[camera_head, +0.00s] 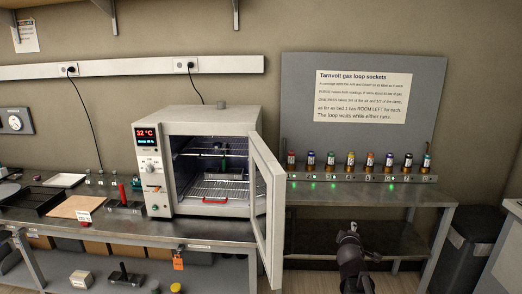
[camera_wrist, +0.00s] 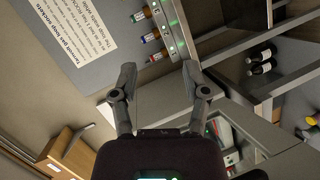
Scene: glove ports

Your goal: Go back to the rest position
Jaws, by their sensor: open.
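My gripper (camera_wrist: 160,82) is open, its two grey fingers wide apart with nothing between them. In the head view a dark part of my arm (camera_head: 352,262) shows low, in front of the right bench; the fingers cannot be made out there. In the wrist view the scene is rotated, and the row of sockets with coloured cartridges (camera_wrist: 152,37) lies beyond the fingertips. In the head view these cartridges (camera_head: 350,160) stand upright along the back of the right bench, several with green lights below.
The oven (camera_head: 160,125) stands on the left bench with its door (camera_head: 268,205) swung open toward the front, left of my arm. A notice board (camera_head: 430,90) is behind the sockets. A dark bin (camera_head: 475,245) stands at the right. The right bench top (camera_head: 330,193) is mostly clear.

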